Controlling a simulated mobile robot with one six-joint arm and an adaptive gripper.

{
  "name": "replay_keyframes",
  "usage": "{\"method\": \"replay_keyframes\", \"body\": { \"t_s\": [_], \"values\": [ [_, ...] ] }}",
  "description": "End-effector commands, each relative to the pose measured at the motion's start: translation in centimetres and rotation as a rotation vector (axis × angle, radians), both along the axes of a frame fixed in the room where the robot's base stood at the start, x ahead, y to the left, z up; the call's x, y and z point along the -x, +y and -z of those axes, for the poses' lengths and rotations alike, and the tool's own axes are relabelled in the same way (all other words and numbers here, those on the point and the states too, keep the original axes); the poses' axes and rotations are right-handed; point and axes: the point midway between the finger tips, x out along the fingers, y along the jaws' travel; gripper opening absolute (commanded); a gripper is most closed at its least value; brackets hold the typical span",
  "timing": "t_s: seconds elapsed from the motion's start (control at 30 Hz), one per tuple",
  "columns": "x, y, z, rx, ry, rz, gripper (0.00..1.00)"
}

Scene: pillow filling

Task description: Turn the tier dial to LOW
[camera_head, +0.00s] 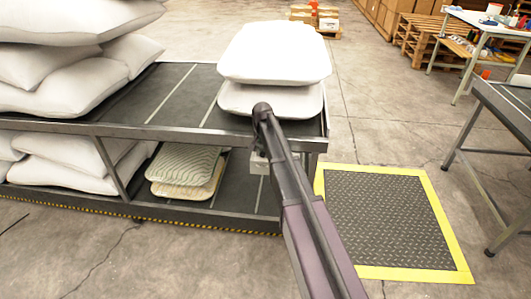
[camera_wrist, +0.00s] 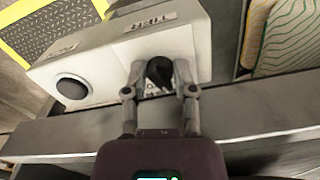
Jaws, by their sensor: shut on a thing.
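A pale grey control box (camera_wrist: 100,65) fills the upper middle of the wrist view. Its label (camera_wrist: 150,21) shows upside down and seems to read TIER. Below the label is the black tier dial (camera_wrist: 159,71). My gripper (camera_wrist: 160,88) has one finger on each side of the dial and is shut on it. Small markings beside the dial are mostly hidden by the fingers, so its setting cannot be read. In the head view a small part of the box (camera_head: 259,164) shows beside my arm, under the upper shelf; my gripper is hidden there.
A second round black knob (camera_wrist: 72,88) sits left of the dial. A metal shelf edge (camera_wrist: 60,140) runs in front of the box. White pillows (camera_head: 275,52) lie on the upper shelf, and patterned pads (camera_head: 187,170) lie below. A yellow-edged mat (camera_head: 385,215) is on the floor.

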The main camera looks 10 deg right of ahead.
Motion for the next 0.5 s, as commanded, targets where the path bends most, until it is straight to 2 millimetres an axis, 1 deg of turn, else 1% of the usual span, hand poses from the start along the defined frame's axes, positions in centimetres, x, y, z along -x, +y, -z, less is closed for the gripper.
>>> {"method": "replay_keyframes", "body": {
  "t_s": [0.03, 0.5],
  "values": [
    [0.34, -0.32, 0.01, 0.006, 0.007, -0.041, 0.00],
    [0.16, -0.43, -0.02, 0.006, 0.006, -0.485, 0.00]
  ]
}}
